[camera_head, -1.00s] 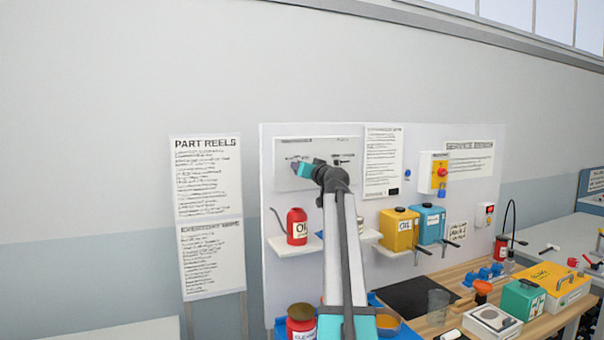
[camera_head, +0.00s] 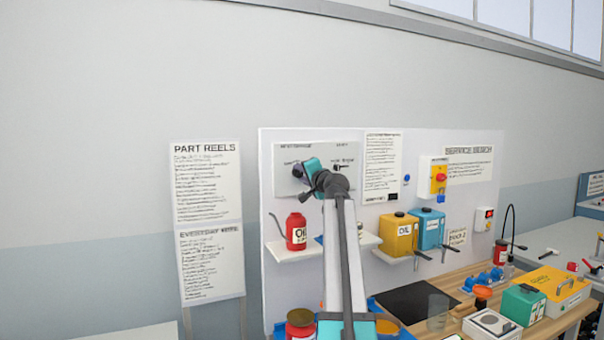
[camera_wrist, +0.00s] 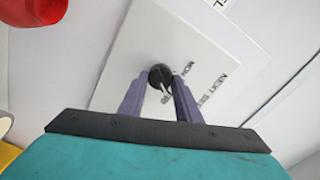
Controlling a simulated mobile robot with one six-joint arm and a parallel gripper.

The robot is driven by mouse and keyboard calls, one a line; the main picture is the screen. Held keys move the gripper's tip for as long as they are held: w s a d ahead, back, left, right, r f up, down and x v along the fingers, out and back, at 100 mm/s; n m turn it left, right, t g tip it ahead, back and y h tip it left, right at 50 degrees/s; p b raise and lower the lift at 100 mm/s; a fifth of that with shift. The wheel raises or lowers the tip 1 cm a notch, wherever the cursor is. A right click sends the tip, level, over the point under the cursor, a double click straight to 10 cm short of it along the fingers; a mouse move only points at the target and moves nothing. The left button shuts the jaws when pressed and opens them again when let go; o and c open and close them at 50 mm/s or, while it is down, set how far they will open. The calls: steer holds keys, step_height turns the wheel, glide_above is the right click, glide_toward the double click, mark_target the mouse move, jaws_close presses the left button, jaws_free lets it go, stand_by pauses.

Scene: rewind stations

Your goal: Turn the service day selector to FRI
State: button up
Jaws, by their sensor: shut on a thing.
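The service day selector is a round black knob (camera_wrist: 160,76) on a pale panel with the lettering "NEXT SER..." in the wrist view. A light pointer line on it points down and slightly right in that view. "MON" is printed beside the knob, and another label is partly hidden behind the right finger. My gripper (camera_wrist: 160,92) has its two purple fingers on either side of the knob, shut on it. In the head view my gripper (camera_head: 297,171) is at the left part of the wall panel (camera_head: 318,187) and covers most of the knob.
A second small dark knob (camera_head: 339,167) sits right of my gripper on the same panel. Below, a shelf (camera_head: 292,248) holds a red oil can (camera_head: 297,231). A yellow canister (camera_head: 399,234) and a blue one (camera_head: 430,230) stand to the right.

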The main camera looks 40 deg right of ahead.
steer(key=shift+m, duration=1)
steer(key=o, duration=1.1)
steer(key=shift+c, duration=0.2)
steer(key=shift+s, duration=0.1)
steer(key=shift+v, duration=0.75)
steer(key=b+v, duration=0.3)
steer(key=v, duration=0.9)
